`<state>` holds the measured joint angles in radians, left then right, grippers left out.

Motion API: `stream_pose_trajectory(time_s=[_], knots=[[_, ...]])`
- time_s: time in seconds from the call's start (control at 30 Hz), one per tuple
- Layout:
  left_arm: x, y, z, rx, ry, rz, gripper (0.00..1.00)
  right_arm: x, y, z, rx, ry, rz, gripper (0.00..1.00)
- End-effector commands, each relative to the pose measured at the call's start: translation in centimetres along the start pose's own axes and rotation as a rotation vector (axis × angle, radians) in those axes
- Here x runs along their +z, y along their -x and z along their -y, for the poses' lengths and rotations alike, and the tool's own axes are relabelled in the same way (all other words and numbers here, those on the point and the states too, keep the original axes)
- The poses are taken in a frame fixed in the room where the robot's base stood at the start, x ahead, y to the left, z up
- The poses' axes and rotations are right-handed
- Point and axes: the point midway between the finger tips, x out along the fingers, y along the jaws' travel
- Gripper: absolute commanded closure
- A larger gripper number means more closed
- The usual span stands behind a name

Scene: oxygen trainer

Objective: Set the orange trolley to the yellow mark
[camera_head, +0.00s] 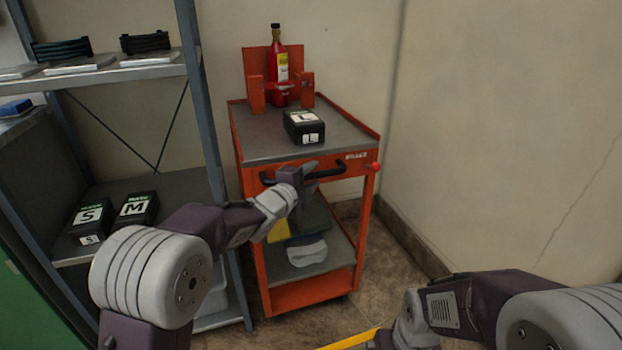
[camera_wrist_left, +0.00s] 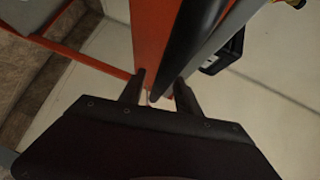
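The orange trolley (camera_head: 367,215) stands between the shelf rack and the right wall. A black handle (camera_head: 335,172) runs across its front, with a label that seems to read BRAKE and a red knob (camera_head: 375,167) at the right. My left gripper (camera_head: 308,172) is at the handle. In the left wrist view its fingers (camera_wrist_left: 158,92) are apart, with the dark handle bar (camera_wrist_left: 196,45) reaching toward the gap; contact cannot be told. A yellow strip (camera_head: 350,340) shows on the floor at the bottom edge, partly hidden by my right arm. My right gripper (camera_head: 383,341) is mostly cut off.
On the trolley top are a red bottle (camera_head: 281,72) in an orange holder and a black box marked L (camera_head: 304,127). A metal rack (camera_head: 200,90) with boxes stands close at left. The wall (camera_head: 500,150) is at right. Some floor is open before the trolley.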

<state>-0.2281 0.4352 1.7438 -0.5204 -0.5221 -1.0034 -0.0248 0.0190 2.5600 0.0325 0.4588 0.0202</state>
Motion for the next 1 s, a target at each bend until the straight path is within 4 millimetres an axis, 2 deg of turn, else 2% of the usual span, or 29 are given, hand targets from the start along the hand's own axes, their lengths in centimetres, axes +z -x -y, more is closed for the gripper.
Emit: stream_pose_trajectory(time_s=[0.1,0.13,0.2,0.27,1.0], knots=[[0.00,0.03,0.02,0.000,0.000,0.000,0.60,0.00,0.02,0.00,0.000,0.000,0.000,0.00],[0.00,0.03,0.02,0.000,0.000,0.000,0.66,0.00,0.02,0.00,0.000,0.000,0.000,0.00],[0.01,0.04,0.02,0.000,0.000,0.000,0.85,0.00,0.02,0.00,0.000,0.000,0.000,0.00],[0.01,0.05,0.02,0.000,0.000,0.000,1.00,0.00,0.02,0.00,0.000,0.000,0.000,0.00],[0.03,0.06,-0.03,0.001,0.000,0.000,1.00,0.00,0.02,0.00,0.000,0.000,0.000,0.00]])
